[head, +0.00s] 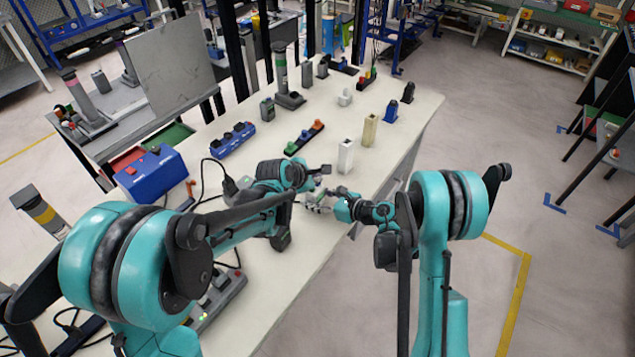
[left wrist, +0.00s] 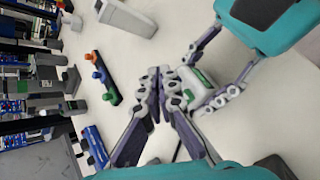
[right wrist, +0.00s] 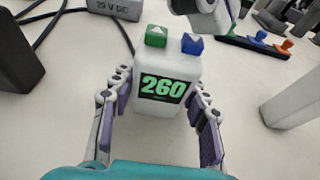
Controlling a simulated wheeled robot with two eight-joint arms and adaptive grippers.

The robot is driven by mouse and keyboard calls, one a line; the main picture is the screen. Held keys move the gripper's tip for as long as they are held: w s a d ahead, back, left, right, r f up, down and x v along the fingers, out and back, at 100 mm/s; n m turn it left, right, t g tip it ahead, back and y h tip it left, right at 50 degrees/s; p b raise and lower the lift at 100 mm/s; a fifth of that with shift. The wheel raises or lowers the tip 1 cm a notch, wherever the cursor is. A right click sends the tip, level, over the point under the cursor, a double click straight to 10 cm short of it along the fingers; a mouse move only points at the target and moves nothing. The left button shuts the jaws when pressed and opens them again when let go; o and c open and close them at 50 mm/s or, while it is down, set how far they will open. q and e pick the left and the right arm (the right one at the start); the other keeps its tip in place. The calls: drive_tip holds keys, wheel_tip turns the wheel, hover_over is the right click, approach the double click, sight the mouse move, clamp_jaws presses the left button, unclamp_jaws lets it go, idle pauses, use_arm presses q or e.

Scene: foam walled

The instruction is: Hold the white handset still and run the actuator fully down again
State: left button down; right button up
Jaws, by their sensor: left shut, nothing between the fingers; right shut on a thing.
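The white handset (right wrist: 165,88) shows a lit green 260 on its display, with a green button (right wrist: 156,36) and a blue button (right wrist: 192,44) at its far end. My right gripper (right wrist: 154,98) is shut on the handset, one finger along each side. The handset also shows in the left wrist view (left wrist: 199,90). My left gripper (left wrist: 168,76) is shut and empty, its fingertips beside the handset's button end. In the right wrist view its tip hangs just beyond the blue button; contact cannot be told. I cannot tell which thing is the actuator; a grey column with a green band (head: 281,72) stands at the back.
A white post (head: 345,157) and a beige post (head: 369,131) stand beyond the grippers. A strip with coloured knobs (head: 304,138) and a blue block (head: 233,140) lie farther left. A grey box marked V DC (right wrist: 115,8) with dark cables is near the handset.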

use_arm(q)
drive_tip(key=shift+r, duration=0.4)
drive_tip(key=shift+r, duration=0.15)
wheel_tip(320, 180, up, 5)
drive_tip(key=shift+f, duration=0.1)
idle(0.3)
idle(0.4)
use_arm(e)
drive_tip(key=o, duration=1.3)
